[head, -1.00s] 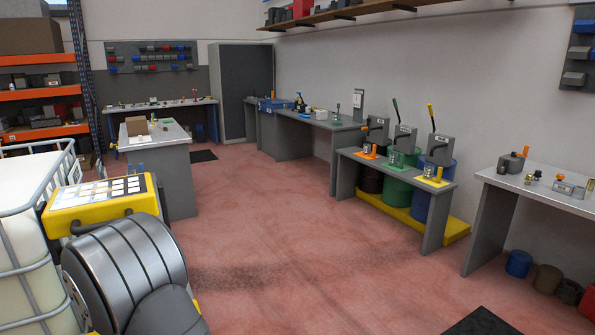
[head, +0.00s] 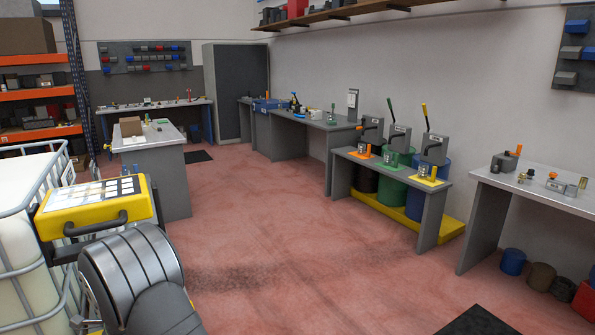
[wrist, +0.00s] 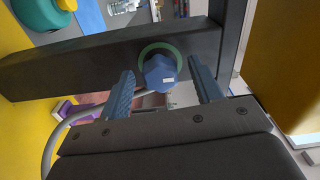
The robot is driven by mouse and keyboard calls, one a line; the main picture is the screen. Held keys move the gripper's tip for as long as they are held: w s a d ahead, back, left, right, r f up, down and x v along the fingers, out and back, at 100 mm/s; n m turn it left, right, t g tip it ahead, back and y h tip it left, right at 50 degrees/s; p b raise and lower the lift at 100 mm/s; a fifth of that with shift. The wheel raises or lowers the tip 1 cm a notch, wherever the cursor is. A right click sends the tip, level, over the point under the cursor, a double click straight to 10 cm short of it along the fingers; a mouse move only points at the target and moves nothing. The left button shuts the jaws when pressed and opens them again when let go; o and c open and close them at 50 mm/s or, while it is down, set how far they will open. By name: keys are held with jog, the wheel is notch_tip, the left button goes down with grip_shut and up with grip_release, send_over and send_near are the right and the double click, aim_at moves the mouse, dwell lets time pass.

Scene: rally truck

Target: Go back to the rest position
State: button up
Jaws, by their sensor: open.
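My gripper (wrist: 162,80) shows in the wrist view, with its two blue-grey fingers wide apart and nothing gripped between them. Beyond the fingers is a dark grey beam (wrist: 60,66) with a green ring and a blue faceted piece (wrist: 160,73) that bears a small white label. I cannot tell whether the fingers touch the beam. The gripper does not show in the head view.
A caged white tank (head: 25,210) and a yellow box with a handle (head: 100,214) stand at the left. A steel-topped bench (head: 540,192) stands at the right. The reddish floor (head: 290,230) between is open.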

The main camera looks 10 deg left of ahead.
jog(key=n, duration=1.1)
jog(key=shift+f+n, duration=0.1)
jog(key=shift+n, duration=0.3)
jog(key=shift+w+d, duration=0.1)
dwell(0.5)
